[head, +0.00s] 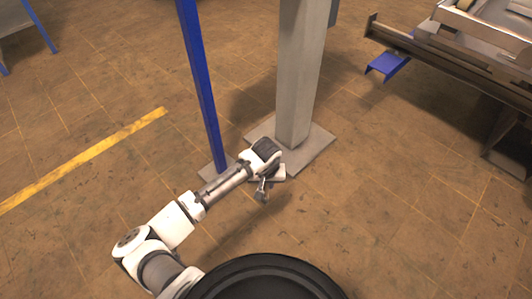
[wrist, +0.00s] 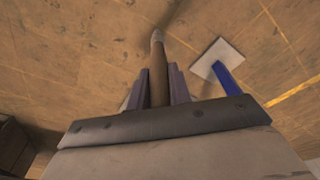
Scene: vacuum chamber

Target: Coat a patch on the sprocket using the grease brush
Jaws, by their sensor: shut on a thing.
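My gripper (head: 264,182) hangs at the end of my arm in the middle of the head view, above the floor and in front of a grey column. In the wrist view its two purple-grey fingers are shut on the grease brush (wrist: 158,62). The brush has a brown shaft and a paler, rounded end, and it points away from my gripper, with floor behind it. Its lower part is hidden between the fingers. In the head view the brush is too small to make out clearly. I cannot see the sprocket in either view.
The grey column (head: 302,75) and a blue post (head: 203,90) stand on floor plates just beyond my gripper. A metal frame structure (head: 450,60) stands at the upper right. A yellow line (head: 85,160) crosses open floor at left. The lower right floor is clear.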

